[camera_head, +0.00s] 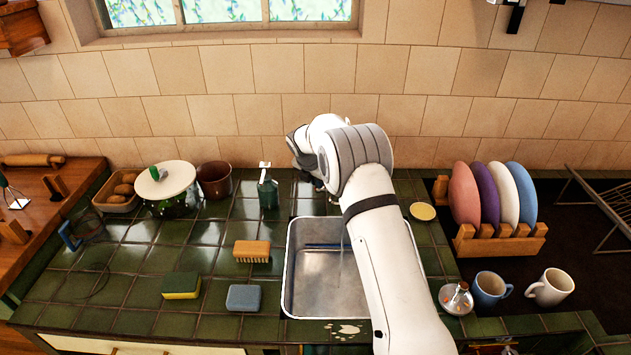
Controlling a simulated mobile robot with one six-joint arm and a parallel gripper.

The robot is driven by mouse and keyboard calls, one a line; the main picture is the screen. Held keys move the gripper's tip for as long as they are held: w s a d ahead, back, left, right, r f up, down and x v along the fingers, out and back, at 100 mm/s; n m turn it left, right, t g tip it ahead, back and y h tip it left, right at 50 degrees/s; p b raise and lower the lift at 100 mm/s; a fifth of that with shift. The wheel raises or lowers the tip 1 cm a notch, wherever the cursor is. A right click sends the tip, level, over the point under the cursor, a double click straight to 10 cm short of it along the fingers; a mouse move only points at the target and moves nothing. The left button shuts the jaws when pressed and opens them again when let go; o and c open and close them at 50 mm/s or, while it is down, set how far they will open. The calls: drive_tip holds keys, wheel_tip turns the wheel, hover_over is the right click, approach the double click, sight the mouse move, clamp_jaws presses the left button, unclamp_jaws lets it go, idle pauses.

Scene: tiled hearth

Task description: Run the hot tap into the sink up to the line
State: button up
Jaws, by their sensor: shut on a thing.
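The sink (303,285) is a pale metal basin set in the green tiled counter; my arm covers its right part. A dark blue line (322,246) runs across its back wall. A thin pale stream (341,262) falls into it beside my arm. I cannot tell how high any water stands. My arm reaches over the sink to its back edge. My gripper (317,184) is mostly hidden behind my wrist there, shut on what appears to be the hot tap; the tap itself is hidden.
Left of the sink are a brush (252,250), a grey-blue sponge (244,298), a yellow-green sponge (181,286) and a soap bottle (268,190). At right stand a plate rack (500,245), a blue mug (489,289) and a white mug (550,288). A lidded pot (166,187) stands back left.

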drive_tip(key=shift+s+f+t+b, duration=0.1)
drive_tip(key=shift+f+t+b, duration=0.15)
drive_tip(key=shift+b, duration=0.65)
clamp_jaws()
drive_tip(key=shift+s+a+f+t+b, duration=0.15)
drive_tip(key=shift+t+b, duration=0.2)
drive_tip(key=shift+b, duration=0.75)
drive_tip(key=t+b, duration=0.1)
drive_tip(key=b, duration=0.3)
drive_tip(key=t+b, duration=0.1)
drive_tip(key=b, duration=0.3)
drive_tip(key=shift+s+f, duration=0.35)
drive_tip(key=shift+s, duration=0.05)
drive_tip(key=b, duration=0.3)
drive_tip(key=t+b, duration=0.1)
drive_tip(key=b, duration=0.2)
drive_tip(key=shift+s+f+t, duration=0.1)
drive_tip(key=shift+s+t, duration=0.15)
drive_tip(key=shift+t, duration=0.05)
drive_tip(key=shift+b, duration=0.9)
drive_tip(key=t+b, duration=0.1)
drive_tip(key=b, duration=0.2)
drive_tip(key=shift+s+r+m, duration=0.15)
drive_tip(key=shift+r+m, duration=0.05)
drive_tip(key=shift+m, duration=0.1)
drive_tip(key=o, duration=0.7)
unclamp_jaws()
drive_tip(key=shift+r, duration=0.1)
